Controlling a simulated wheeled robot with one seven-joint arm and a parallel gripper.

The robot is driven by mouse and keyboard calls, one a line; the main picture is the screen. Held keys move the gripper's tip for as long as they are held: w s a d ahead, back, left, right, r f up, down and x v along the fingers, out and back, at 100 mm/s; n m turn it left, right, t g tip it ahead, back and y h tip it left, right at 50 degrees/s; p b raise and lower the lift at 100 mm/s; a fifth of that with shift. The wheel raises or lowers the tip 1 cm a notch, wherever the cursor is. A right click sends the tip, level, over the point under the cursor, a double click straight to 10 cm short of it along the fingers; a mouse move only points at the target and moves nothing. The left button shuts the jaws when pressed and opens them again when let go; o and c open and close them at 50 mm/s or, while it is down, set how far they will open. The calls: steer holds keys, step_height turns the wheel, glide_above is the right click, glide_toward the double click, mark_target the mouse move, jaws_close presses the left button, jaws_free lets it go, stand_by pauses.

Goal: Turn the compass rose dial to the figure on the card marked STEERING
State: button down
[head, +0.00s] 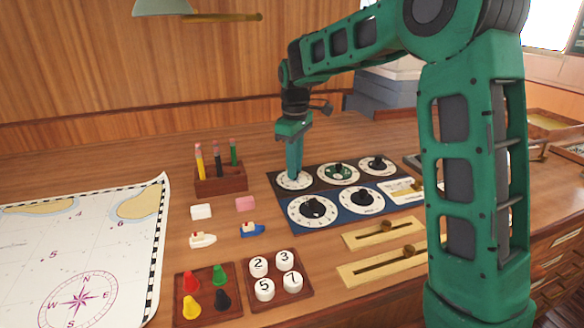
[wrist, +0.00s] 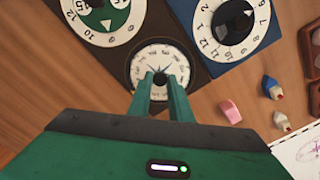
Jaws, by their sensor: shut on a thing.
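The compass rose dial (head: 282,185) is a white disc on the black panel, at its near-left end. In the wrist view the dial (wrist: 176,58) shows a dark star and small lettering around its edge. My gripper (head: 293,176) points down onto it. In the wrist view my gripper (wrist: 160,82) has its two fingers closed around the small dark knob (wrist: 160,78) at the dial's centre. The fingers hide part of the dial, and its setting cannot be read. A pale card (head: 402,189) lies at the right of the blue panel; its writing is too small to read.
The black panel also carries a green dial (head: 338,173) and a white dial (head: 377,164). The blue panel in front has two numbered dials (head: 312,210). Two wooden sliders (head: 384,233), a pen holder (head: 220,181), erasers, toy boats, peg trays and a chart (head: 100,235) surround them.

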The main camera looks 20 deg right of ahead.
steer(key=m, duration=0.7)
steer(key=shift+w+r, duration=0.1)
steer(key=m, duration=0.7)
stand_by(0.5)
steer(key=c, duration=1.6)
jaws_free()
steer(key=shift+w, duration=0.1)
step_height(320, 180, up, 11)
steer(key=shift+f, duration=0.15)
